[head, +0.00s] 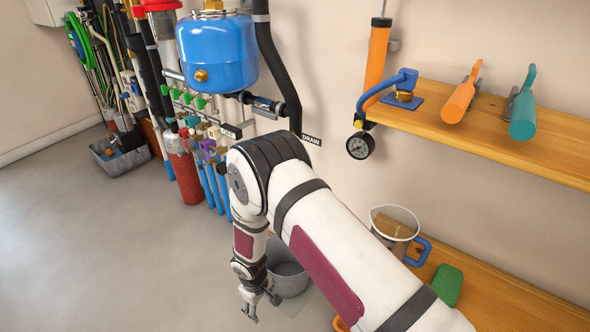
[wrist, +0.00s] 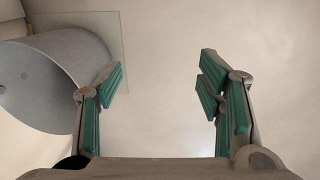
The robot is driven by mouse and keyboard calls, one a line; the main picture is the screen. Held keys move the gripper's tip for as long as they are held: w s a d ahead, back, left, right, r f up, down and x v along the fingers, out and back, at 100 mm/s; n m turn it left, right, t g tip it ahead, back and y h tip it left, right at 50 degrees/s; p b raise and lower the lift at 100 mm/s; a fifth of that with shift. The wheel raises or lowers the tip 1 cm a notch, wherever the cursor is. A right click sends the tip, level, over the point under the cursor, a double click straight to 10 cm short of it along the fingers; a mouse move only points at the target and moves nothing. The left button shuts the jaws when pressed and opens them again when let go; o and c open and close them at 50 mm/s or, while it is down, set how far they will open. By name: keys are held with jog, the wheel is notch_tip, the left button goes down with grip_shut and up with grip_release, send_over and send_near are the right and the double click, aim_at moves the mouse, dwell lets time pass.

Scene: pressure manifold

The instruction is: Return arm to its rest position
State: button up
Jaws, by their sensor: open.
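My arm reaches from the bottom right of the head view and bends down in front of the manifold. My gripper (head: 262,302) hangs low above the floor, beside the grey bucket (head: 289,277). In the wrist view my gripper (wrist: 160,92) has its green-padded fingers spread wide, with nothing between them. The bucket also shows in the wrist view (wrist: 45,80), to the left of the fingers. My arm hides part of the manifold and the wall behind it.
A blue tank (head: 216,54) and manifold pipes with coloured valves (head: 205,148) stand behind my arm. An upper wooden shelf (head: 480,130) holds a gauge assembly and two handled tools. The floor at left is open.

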jog(key=w+d+r+m, duration=0.15)
jog(key=d+r, duration=0.25)
jog(key=r, duration=0.5)
jog(key=w+d+r+m, duration=0.1)
jog(key=w+d+r, duration=0.15)
jog(key=r, duration=0.65)
jog(key=w+d+r+m, duration=0.1)
jog(key=d+r, duration=0.3)
jog(key=r, duration=0.5)
jog(key=s+d+r+m+h, duration=0.15)
jog(key=s+d+r, duration=0.25)
jog(key=d+r, duration=0.45)
jog(key=s+d+r+m, duration=0.2)
jog(key=s+d+r, duration=0.2)
jog(key=s+r, duration=0.3)
jog(key=s+d+r+m, duration=0.2)
jog(key=s+d+r, duration=0.2)
jog(key=s+r, duration=0.35)
jog(key=s+d+r+m+y, duration=0.2)
jog(key=s, duration=1.6)
notch_tip(320, 180, up, 36)
jog(key=t+p, duration=0.3)
jog(key=p, duration=3.1)
jog(key=shift+w+d+t, duration=0.2)
jog(key=shift+t, duration=0.1)
